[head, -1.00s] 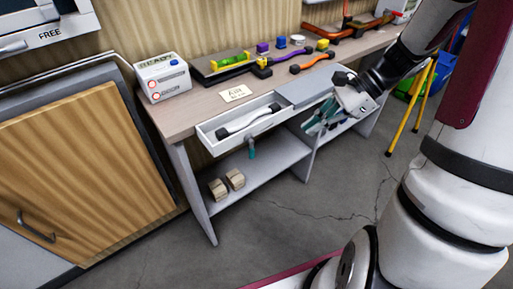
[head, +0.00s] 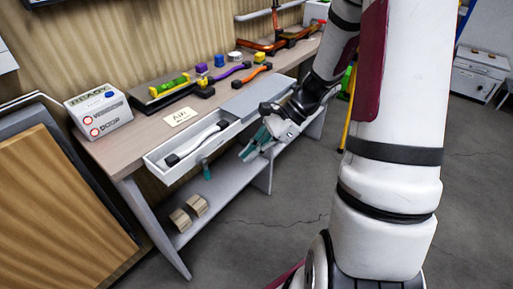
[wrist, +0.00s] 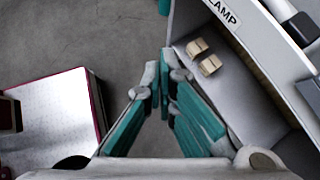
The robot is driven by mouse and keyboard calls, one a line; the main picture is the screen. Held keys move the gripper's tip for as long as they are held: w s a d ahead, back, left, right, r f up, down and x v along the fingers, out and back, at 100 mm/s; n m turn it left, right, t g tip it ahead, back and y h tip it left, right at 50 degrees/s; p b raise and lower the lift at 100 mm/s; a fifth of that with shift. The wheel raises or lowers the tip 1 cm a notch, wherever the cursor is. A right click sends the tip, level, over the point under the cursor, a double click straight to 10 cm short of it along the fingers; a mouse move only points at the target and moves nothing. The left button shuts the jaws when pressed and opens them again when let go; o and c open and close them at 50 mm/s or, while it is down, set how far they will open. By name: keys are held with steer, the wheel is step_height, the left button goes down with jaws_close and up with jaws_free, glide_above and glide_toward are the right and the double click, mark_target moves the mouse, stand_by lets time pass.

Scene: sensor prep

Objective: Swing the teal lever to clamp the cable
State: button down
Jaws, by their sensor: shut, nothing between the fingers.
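The teal lever (head: 206,169) hangs down from the front of a shallow white tray (head: 165,180) at the bench's front edge. A teal piece, likely the lever (wrist: 164,6), shows at the top of the wrist view. The cable (head: 198,145), white with black ends, lies in the tray; part of it (wrist: 300,22) shows at the wrist view's upper right. My gripper (head: 250,149), with teal fingers, is to the right of the lever, apart from it. In the wrist view the fingertips (wrist: 160,76) meet with nothing between them.
The bench (head: 120,160) carries a white READY box (head: 98,112), a note (head: 180,117) and several coloured parts. Two wooden blocks (head: 188,212) sit on its lower shelf (head: 220,195). A grey panel (head: 258,97) adjoins the tray. Bare floor lies in front.

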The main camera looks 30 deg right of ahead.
mark_target(205, 169)
steer(key=w+a+f+b, duration=0.1)
steer(key=w+a+f, duration=0.1)
steer(key=a, duration=0.5)
steer(key=shift+f, duration=0.7)
